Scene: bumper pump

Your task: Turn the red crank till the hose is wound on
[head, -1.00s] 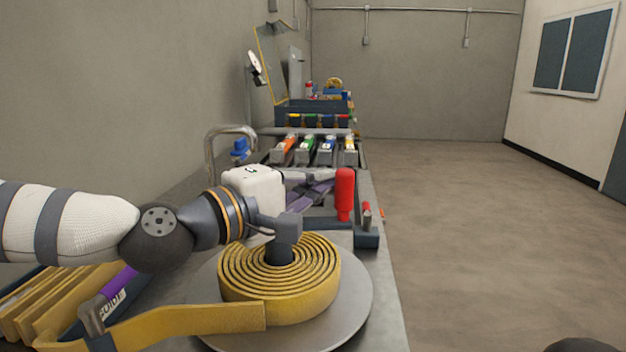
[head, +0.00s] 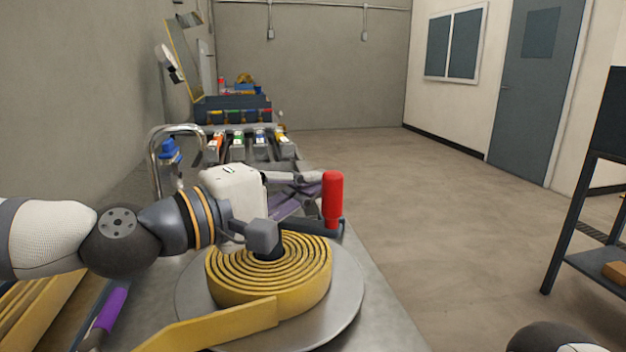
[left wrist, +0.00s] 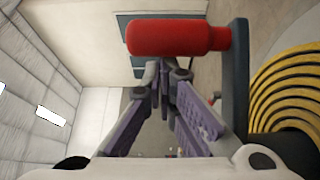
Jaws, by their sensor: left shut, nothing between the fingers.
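The red crank handle (head: 333,200) stands upright at the end of a dark crank arm (head: 308,226), right of the reel's hub. The yellow hose (head: 270,285) lies in a flat spiral on a round grey plate (head: 345,300); its free length runs off to the lower left. My left gripper (head: 318,178) reaches over from the left, its fingers at the handle's left side. In the left wrist view, its purple fingers (left wrist: 166,68) meet at the tips, just beside the red handle (left wrist: 178,38), with nothing between them. I cannot tell whether they touch it. My right gripper is out of view.
A bent metal pipe (head: 154,160) and a row of coloured valves (head: 240,146) stand beyond the reel on the bench. A purple-handled tool (head: 110,310) lies at the lower left. A dark shelf rack (head: 572,230) stands at right; the floor between is clear.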

